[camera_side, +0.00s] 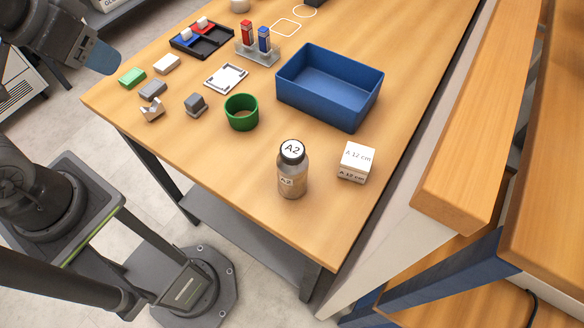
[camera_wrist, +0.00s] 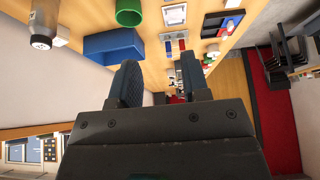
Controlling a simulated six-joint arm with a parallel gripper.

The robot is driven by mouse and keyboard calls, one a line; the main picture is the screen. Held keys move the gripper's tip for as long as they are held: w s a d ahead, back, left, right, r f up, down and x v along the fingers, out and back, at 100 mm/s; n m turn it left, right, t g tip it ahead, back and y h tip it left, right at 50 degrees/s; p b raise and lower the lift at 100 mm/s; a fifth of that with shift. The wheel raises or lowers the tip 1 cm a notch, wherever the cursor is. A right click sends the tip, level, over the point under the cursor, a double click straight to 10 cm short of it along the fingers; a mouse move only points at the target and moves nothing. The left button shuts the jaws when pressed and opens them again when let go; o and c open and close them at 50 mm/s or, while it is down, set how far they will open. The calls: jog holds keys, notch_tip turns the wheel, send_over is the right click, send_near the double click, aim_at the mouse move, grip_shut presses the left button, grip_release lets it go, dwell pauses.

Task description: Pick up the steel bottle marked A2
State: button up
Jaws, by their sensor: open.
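The steel bottle marked A2 (camera_side: 292,185) stands upright near the front corner of the wooden table. It has a black-rimmed cap with a white A2 label on top and another label on its side. In the wrist view the bottle (camera_wrist: 44,22) shows upside down at the top left. My gripper (camera_wrist: 160,74) is open and empty, with its two dark fingers apart. In the side view part of my gripper (camera_side: 102,58) shows at the top left, beyond the table's left edge and well away from the bottle; only one blue-grey finger is clear there.
A white 12 cm box (camera_side: 356,163) stands just right of the bottle. A green cup (camera_side: 241,113) and a blue bin (camera_side: 330,92) are behind it. Several small blocks, a black tray (camera_side: 203,41) and a stand (camera_side: 258,53) lie farther back.

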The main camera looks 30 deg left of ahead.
jog(key=shift+o, duration=0.2)
jog(key=o, duration=0.8)
